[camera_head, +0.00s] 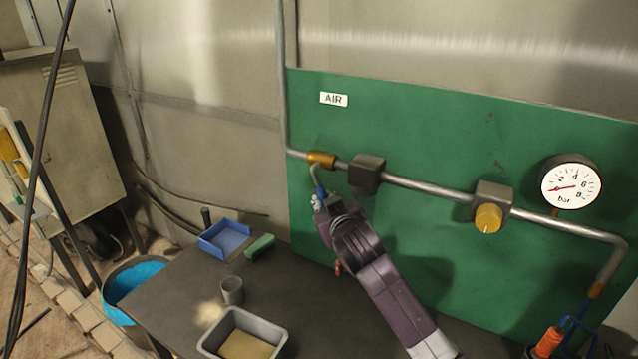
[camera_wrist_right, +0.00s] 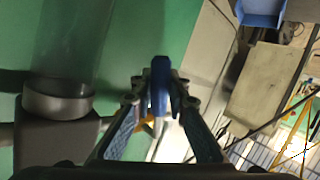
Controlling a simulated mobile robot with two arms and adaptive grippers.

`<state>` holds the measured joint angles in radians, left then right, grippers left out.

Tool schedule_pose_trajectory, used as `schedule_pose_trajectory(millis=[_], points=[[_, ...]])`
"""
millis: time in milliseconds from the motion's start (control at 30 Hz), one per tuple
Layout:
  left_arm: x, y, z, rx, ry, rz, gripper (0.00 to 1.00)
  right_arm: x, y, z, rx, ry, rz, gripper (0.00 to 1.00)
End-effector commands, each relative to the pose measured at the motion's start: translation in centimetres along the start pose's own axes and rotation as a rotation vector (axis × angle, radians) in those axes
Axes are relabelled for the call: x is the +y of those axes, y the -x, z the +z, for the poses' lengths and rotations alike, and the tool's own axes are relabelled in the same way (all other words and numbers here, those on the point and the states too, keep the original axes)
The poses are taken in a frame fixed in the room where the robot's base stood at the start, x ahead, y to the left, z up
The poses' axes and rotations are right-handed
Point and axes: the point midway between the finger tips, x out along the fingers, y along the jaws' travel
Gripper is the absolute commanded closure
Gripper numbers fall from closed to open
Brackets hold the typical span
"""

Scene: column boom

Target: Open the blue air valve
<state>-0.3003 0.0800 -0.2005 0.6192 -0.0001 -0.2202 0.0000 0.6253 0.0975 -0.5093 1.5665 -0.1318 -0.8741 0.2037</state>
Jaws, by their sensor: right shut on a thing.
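The brass air valve (camera_head: 321,159) sits on the steel pipe near the left edge of the green panel, below the AIR label. Its steel lever hangs down from it, across the pipe, and ends in a blue handle (camera_head: 319,189). My right gripper (camera_head: 320,200) comes up from below and is shut on the blue handle. In the right wrist view the blue handle (camera_wrist_right: 160,86) stands between the two fingers (camera_wrist_right: 160,112), with a bit of the brass valve body behind. The fingers hide part of the handle in the head view. My left gripper is not in view.
A dark block (camera_head: 366,174), a yellow-knobbed regulator (camera_head: 488,216) and a round gauge (camera_head: 571,187) lie along the pipe to the right. On the dark table (camera_head: 180,300) below are a blue tray (camera_head: 224,238), a green block (camera_head: 260,247), a cup (camera_head: 232,291) and a grey bin (camera_head: 243,335).

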Motion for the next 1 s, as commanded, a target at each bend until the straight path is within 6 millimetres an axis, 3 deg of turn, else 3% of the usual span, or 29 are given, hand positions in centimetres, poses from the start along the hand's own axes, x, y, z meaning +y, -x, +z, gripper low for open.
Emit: schedule_pose_trajectory(millis=[33, 200, 967, 1000], points=[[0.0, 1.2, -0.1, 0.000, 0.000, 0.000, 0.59, 0.4, 0.3, -0.6, -0.019, 0.018, 0.001, 1.00], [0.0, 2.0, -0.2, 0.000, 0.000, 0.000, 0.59, 0.7, 0.7, -0.4, -0.077, 0.078, 0.000, 1.00], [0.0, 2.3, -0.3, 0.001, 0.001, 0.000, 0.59, 1.2, 1.3, -0.2, -0.153, 0.154, 0.000, 1.00], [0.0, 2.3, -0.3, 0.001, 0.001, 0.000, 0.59, 1.2, 1.3, -0.2, -0.153, 0.154, 0.000, 0.84]])
